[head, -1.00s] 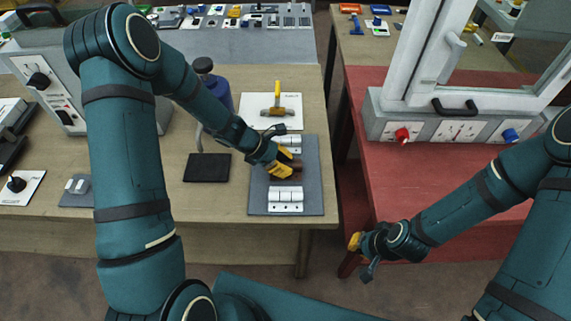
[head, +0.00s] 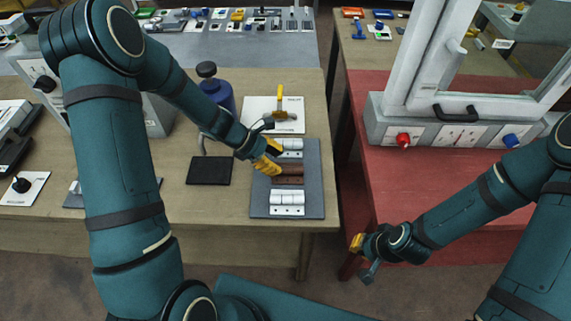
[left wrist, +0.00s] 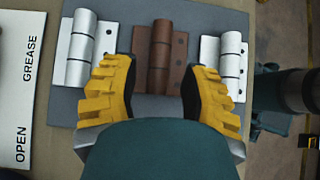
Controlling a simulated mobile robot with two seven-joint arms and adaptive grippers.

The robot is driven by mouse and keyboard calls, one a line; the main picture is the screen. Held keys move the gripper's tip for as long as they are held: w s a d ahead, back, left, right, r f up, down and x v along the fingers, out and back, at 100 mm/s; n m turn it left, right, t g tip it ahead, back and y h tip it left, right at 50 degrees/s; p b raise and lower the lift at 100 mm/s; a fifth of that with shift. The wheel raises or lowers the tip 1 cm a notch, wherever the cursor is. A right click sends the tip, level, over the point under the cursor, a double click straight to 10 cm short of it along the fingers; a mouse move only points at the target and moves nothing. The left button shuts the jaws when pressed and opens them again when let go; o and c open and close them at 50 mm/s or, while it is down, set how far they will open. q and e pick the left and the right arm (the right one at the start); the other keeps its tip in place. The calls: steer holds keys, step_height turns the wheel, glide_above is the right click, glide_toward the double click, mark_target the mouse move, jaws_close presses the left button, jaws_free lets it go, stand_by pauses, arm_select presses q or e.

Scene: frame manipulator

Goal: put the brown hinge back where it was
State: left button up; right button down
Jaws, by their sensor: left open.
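The brown hinge (head: 288,174) lies on the grey mat (head: 314,180), between two white hinges. One white hinge (head: 287,203) is at the mat's near end and the other (head: 290,147) at its far end. My left gripper (head: 271,158) is open, just left of and above the brown hinge in the head view. In the left wrist view the brown hinge (left wrist: 160,55) shows between and beyond the two yellow fingers, apart from them. My right gripper (head: 362,256) hangs empty by the red table's front corner; its opening is too small to judge.
A black pad (head: 209,170) and a dark blue bottle (head: 217,92) are to the left. The red table (head: 440,185) with a white-framed machine stands right, across a gap.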

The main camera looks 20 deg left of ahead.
arm_select(q)
steer(key=p+v, duration=0.1)
steer(key=v, duration=0.6)
steer(key=shift+a+r, duration=0.15)
steer(key=shift+a, duration=0.05)
arm_select(e)
steer(key=shift+w+r, duration=0.2)
steer(key=shift+r, duration=0.4)
arm_select(q)
steer(key=shift+s, duration=0.15)
arm_select(e)
steer(key=shift+s, duration=0.1)
